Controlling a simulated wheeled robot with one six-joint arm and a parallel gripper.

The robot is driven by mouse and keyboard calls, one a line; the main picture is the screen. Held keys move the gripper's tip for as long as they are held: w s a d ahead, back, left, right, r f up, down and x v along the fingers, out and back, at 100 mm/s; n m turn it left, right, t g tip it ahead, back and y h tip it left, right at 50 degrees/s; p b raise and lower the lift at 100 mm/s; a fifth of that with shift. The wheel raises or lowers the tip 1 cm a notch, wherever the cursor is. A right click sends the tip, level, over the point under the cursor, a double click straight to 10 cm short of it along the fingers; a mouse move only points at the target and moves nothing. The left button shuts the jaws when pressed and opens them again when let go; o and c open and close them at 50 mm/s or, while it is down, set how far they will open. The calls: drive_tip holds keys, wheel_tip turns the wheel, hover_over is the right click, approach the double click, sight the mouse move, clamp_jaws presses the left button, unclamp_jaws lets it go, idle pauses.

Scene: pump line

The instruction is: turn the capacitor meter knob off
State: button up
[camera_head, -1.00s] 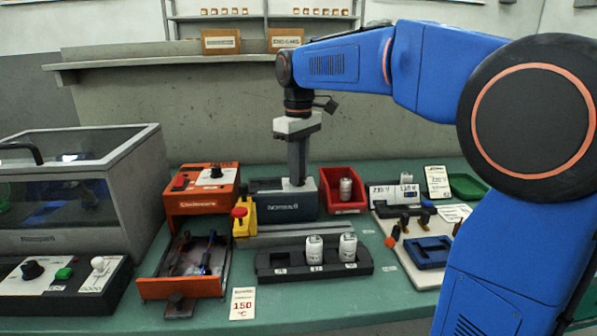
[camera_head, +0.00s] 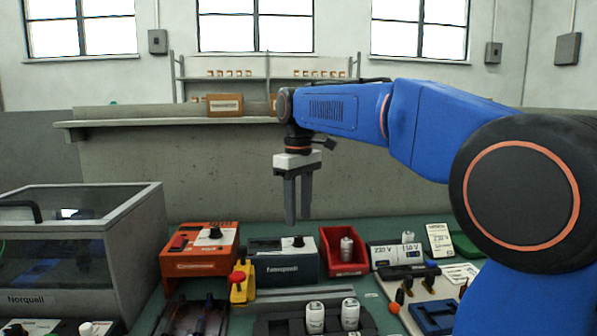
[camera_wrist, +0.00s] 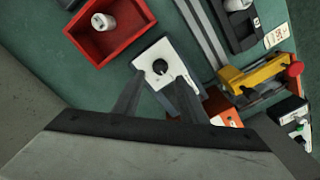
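The grey-blue box (camera_head: 283,263) with a pale top panel and one black knob (camera_head: 298,242) stands left of the red bin; I take it for the capacitor meter, though its lettering does not settle this. The knob also shows in the wrist view (camera_wrist: 160,67), on the white panel (camera_wrist: 172,78). Its pointer setting is too small to read. My gripper (camera_head: 298,222) points down above the box, apart from the knob. Its fingers are open with nothing between them; in the wrist view the fingertips (camera_wrist: 157,79) lie just beside the knob.
The orange box (camera_head: 200,264) with its own knob stands left, and a yellow device with a red button (camera_head: 240,280) stands in front. The red bin (camera_head: 345,268) holds a white cylinder. A clear-lidded case (camera_head: 75,250) stands far left. The air around my gripper is free.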

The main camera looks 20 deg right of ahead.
sight(299, 236)
wheel_tip(299, 236, up, 12)
drive_tip(key=shift+f, duration=0.2)
idle(0.4)
